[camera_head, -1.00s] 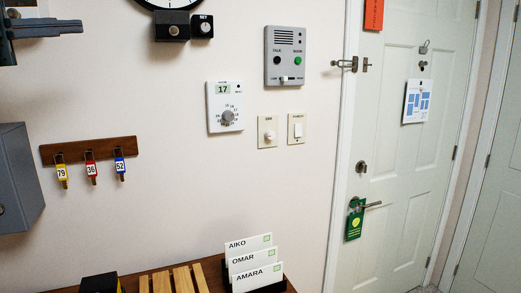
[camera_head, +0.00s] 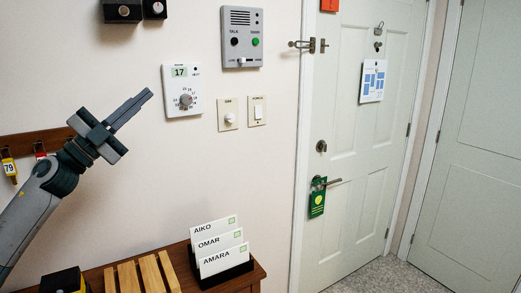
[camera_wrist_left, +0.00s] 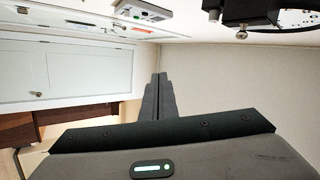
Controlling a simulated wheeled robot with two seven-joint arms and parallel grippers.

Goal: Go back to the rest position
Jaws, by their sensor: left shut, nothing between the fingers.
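My left gripper (camera_head: 134,108) is in the head view at the left, raised in front of the wall and partly covering the wooden key rack (camera_head: 20,143). Its fingers point up and to the right and are shut with nothing between them. The closed fingers also show in the left wrist view (camera_wrist_left: 158,97), pointing at the bare wall. My right gripper is in neither view.
The thermostat (camera_head: 182,91), intercom (camera_head: 241,38) and two switches are on the wall right of my gripper. Below, the wooden table (camera_head: 245,281) holds the name-card stand (camera_head: 222,273), a slatted wooden piece (camera_head: 143,275) and a black box (camera_head: 64,281). A white door (camera_head: 350,130) stands right.

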